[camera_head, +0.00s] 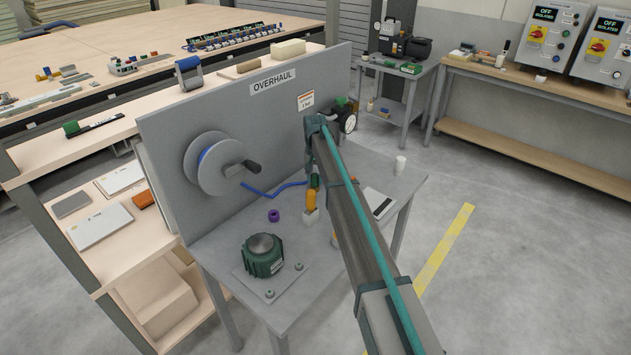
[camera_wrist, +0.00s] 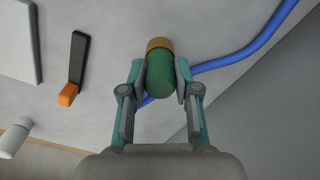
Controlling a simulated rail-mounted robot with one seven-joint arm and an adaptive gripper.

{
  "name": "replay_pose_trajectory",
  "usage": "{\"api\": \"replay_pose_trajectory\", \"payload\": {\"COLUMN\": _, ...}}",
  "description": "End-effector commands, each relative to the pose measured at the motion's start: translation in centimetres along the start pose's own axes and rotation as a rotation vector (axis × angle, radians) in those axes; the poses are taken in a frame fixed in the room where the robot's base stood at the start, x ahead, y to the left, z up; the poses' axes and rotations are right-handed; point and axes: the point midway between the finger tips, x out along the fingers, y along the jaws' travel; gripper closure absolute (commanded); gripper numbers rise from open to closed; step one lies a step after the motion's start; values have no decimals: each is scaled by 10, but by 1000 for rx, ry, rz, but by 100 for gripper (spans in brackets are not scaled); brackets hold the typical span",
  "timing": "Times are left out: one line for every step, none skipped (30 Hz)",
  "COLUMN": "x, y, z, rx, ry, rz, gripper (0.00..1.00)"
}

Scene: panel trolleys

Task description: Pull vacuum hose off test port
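My gripper (camera_wrist: 160,78) has its two fingers on either side of a green cylindrical fitting (camera_wrist: 160,78) and appears shut on it. A brass-orange part (camera_wrist: 158,44) shows at the fitting's far end. In the head view, the green fitting (camera_head: 316,182) is partly hidden by my arm, with an orange part (camera_head: 311,200) and a white part (camera_head: 310,217) below it. The blue hose (camera_head: 270,192) runs from the reel (camera_head: 217,163) to the fitting. In the wrist view, the hose (camera_wrist: 240,58) passes behind the fitting. Its exact join is hidden.
A dark green pump-like unit (camera_head: 263,257) stands on the grey bench (camera_head: 222,268).

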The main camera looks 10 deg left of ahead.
Motion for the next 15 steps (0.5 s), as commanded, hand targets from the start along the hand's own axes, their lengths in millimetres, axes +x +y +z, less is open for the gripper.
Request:
{"api": "replay_pose_trajectory", "payload": {"x": 0, "y": 0, "z": 0, "rx": 0, "ry": 0, "rz": 0, "gripper": 100}}
{"api": "replay_pose_trajectory", "payload": {"x": 0, "y": 0, "z": 0, "rx": 0, "ry": 0, "rz": 0, "gripper": 100}}
{"api": "replay_pose_trajectory", "payload": {"x": 0, "y": 0, "z": 0, "rx": 0, "ry": 0, "rz": 0, "gripper": 100}}
{"api": "replay_pose_trajectory", "payload": {"x": 0, "y": 0, "z": 0, "rx": 0, "ry": 0, "rz": 0, "gripper": 100}}
{"api": "replay_pose_trajectory", "payload": {"x": 0, "y": 0, "z": 0, "rx": 0, "ry": 0, "rz": 0, "gripper": 100}}
{"api": "replay_pose_trajectory", "payload": {"x": 0, "y": 0, "z": 0, "rx": 0, "ry": 0, "rz": 0, "gripper": 100}}
{"api": "replay_pose_trajectory", "payload": {"x": -1, "y": 0, "z": 0, "rx": 0, "ry": 0, "rz": 0, "gripper": 100}}
{"api": "replay_pose_trajectory", "payload": {"x": -1, "y": 0, "z": 0, "rx": 0, "ry": 0, "rz": 0, "gripper": 100}}
{"api": "replay_pose_trajectory", "payload": {"x": -1, "y": 0, "z": 0, "rx": 0, "ry": 0, "rz": 0, "gripper": 100}}
{"api": "replay_pose_trajectory", "payload": {"x": -2, "y": 0, "z": 0, "rx": 0, "ry": 0, "rz": 0, "gripper": 100}}
{"api": "replay_pose_trajectory", "payload": {"x": -2, "y": 0, "z": 0, "rx": 0, "ry": 0, "rz": 0, "gripper": 100}}
{"api": "replay_pose_trajectory", "payload": {"x": -2, "y": 0, "z": 0, "rx": 0, "ry": 0, "rz": 0, "gripper": 100}}
{"api": "replay_pose_trajectory", "payload": {"x": -2, "y": 0, "z": 0, "rx": 0, "ry": 0, "rz": 0, "gripper": 100}}
{"api": "replay_pose_trajectory", "payload": {"x": -2, "y": 0, "z": 0, "rx": 0, "ry": 0, "rz": 0, "gripper": 100}}
{"api": "replay_pose_trajectory", "payload": {"x": -3, "y": 0, "z": 0, "rx": 0, "ry": 0, "rz": 0, "gripper": 100}}
